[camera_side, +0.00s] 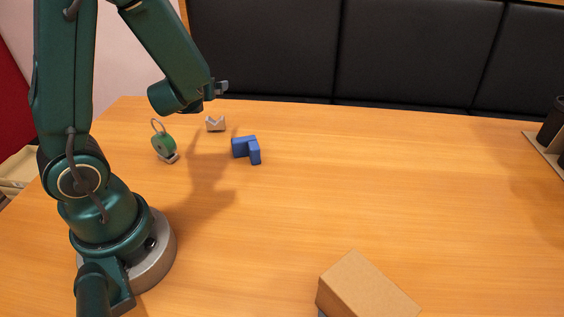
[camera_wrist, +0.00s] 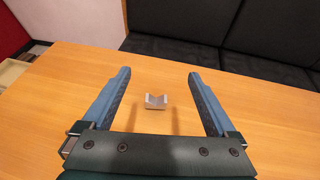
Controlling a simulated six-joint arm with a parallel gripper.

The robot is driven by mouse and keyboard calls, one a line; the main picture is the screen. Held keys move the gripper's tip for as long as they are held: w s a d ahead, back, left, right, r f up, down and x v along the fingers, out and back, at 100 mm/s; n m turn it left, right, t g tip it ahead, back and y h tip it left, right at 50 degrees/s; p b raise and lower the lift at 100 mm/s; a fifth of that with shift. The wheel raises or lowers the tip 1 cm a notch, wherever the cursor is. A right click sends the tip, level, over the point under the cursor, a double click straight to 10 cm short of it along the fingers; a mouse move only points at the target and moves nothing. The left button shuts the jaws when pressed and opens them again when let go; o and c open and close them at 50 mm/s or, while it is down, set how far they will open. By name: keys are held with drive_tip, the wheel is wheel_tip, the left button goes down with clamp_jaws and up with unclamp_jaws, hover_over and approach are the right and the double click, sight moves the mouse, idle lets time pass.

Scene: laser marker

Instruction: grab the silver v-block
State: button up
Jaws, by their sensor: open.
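The silver v-block (camera_side: 215,124) stands on the wooden table near its far left part, with its notch facing up. In the wrist view the v-block (camera_wrist: 156,101) lies beyond my gripper, between the lines of the two fingers and apart from both. My gripper (camera_wrist: 157,75) is open and empty, with its two blue fingers spread wide. In the side view my gripper (camera_side: 221,88) is above the table, over the v-block's area and partly hidden by my own wrist.
A blue angled block (camera_side: 246,148) lies to the right and nearer than the v-block. A green round object with a wire loop (camera_side: 164,145) stands to its left. A cardboard box (camera_side: 366,288) is at the front. Black padded seating (camera_side: 415,55) borders the far table edge. The table's middle is clear.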

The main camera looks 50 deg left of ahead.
approach(215, 124)
drive_tip(key=w+a, duration=0.3)
drive_tip(key=shift+a+f, duration=0.25)
drive_tip(key=shift+a, duration=0.1)
drive_tip(key=shift+x, duration=2.5)
drive_tip(key=shift+s+f, duration=0.1)
drive_tip(key=c, duration=1.5)
